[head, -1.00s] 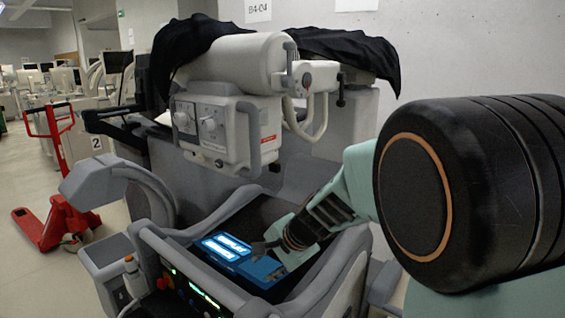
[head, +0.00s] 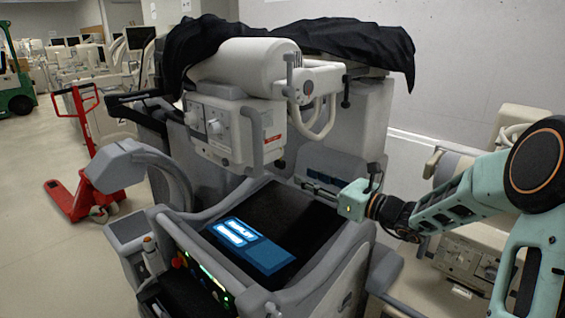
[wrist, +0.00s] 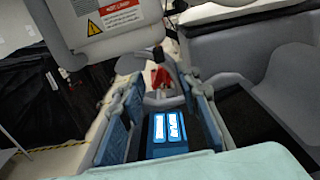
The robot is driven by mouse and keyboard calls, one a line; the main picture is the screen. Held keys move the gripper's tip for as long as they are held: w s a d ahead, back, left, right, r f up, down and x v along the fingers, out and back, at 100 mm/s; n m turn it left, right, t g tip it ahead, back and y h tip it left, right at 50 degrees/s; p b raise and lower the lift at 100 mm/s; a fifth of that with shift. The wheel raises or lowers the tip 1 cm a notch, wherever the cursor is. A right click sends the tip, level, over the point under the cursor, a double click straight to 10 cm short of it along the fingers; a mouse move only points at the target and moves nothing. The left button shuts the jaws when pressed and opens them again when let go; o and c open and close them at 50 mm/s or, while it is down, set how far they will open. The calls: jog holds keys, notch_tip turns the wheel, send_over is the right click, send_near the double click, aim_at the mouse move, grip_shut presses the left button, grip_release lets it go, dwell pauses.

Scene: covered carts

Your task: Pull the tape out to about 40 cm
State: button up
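No tape or tape measure can be made out in either view. A blue panel (head: 265,252) with two glowing white-outlined labels lies on the dark sloping top of the grey cart (head: 318,268). The panel also shows in the wrist view (wrist: 167,135), beyond and between my fingers. My gripper (head: 318,186) is above the back right of the cart top, apart from the panel. In the wrist view my gripper (wrist: 162,95) has its two fingers spread, with nothing held between them.
A white machine head with a warning label (head: 225,128) overhangs the cart. Black cloth (head: 360,48) covers its top. A red pallet jack (head: 78,190) stands on the floor at left. More pale equipment (head: 470,262) stands at right, behind my arm. Open floor (head: 30,230) lies at far left.

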aim_at(284, 167)
jog(key=p+x, duration=0.2)
jog(key=x, duration=0.8)
jog(key=shift+w+a, duration=0.25)
jog(key=shift+a, duration=0.05)
jog(key=shift+c, duration=0.4)
grip_shut()
